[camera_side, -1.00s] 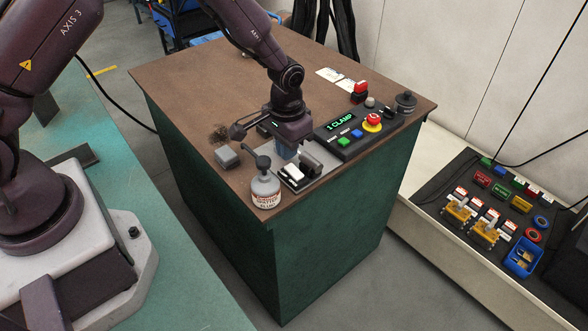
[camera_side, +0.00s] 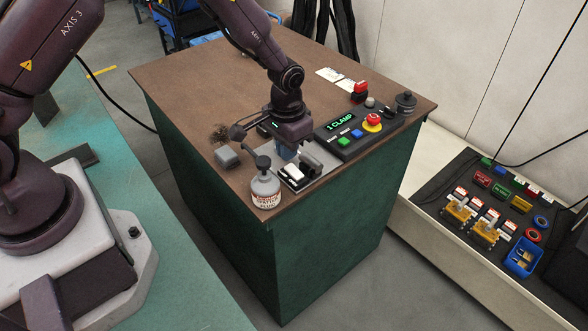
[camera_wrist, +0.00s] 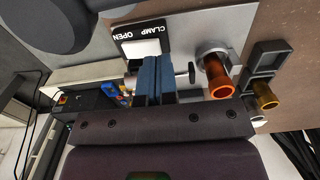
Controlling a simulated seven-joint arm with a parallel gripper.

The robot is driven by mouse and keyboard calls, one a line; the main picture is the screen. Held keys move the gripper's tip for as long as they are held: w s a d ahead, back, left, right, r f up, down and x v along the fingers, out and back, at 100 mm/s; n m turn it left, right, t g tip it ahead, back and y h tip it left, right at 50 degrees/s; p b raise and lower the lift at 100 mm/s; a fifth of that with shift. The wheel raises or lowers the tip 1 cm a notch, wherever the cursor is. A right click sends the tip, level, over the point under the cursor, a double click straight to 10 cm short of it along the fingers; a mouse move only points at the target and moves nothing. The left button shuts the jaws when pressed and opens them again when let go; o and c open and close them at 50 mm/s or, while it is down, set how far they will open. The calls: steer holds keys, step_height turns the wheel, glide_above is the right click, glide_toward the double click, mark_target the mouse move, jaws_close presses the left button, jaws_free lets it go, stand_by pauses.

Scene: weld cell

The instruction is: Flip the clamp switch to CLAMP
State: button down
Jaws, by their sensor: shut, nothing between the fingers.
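The clamp switch is a white rocker on a metal plate near the table's front edge. In the wrist view the switch (camera_wrist: 141,48) sits beside a black label (camera_wrist: 138,29) reading CLAMP and OPEN, upside down. In the side view the switch (camera_side: 294,173) lies just in front of my gripper (camera_side: 286,153). My gripper also shows in the wrist view (camera_wrist: 155,64); its blue fingers are shut and empty, close to the switch. I cannot tell whether they touch it, nor which way the rocker is tipped. A panel display (camera_side: 341,122) reads "1 CLAMP".
A dark toggle-like part (camera_side: 312,160) stands right of the switch. The control panel (camera_side: 354,148) with a red emergency button (camera_side: 372,121) is to the right. The table's back left is clear.

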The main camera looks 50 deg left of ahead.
mark_target(280, 172)
steer(key=shift+f, duration=1.25)
stand_by(0.4)
steer(key=shift+r, duration=3.5)
steer(key=shift+s+a+f+g, duration=0.1)
steer(key=shift+s+f+g, duration=0.1)
steer(key=shift+s, duration=0.35)
steer(key=shift+s+f+g, duration=0.1)
steer(key=shift+s+g, duration=0.1)
steer(key=shift+s, duration=0.3)
steer(key=s+a+r+t, duration=0.1)
steer(key=s+r+t, duration=0.2)
steer(key=s+r, duration=0.7)
steer(key=s+a+r+t, duration=0.2)
steer(key=s+r, duration=0.8)
steer(key=r, duration=0.5)
steer(key=shift+s+a+r+t, duration=0.2)
steer(key=shift+s+r+t, duration=0.2)
steer(key=shift+t, duration=0.3)
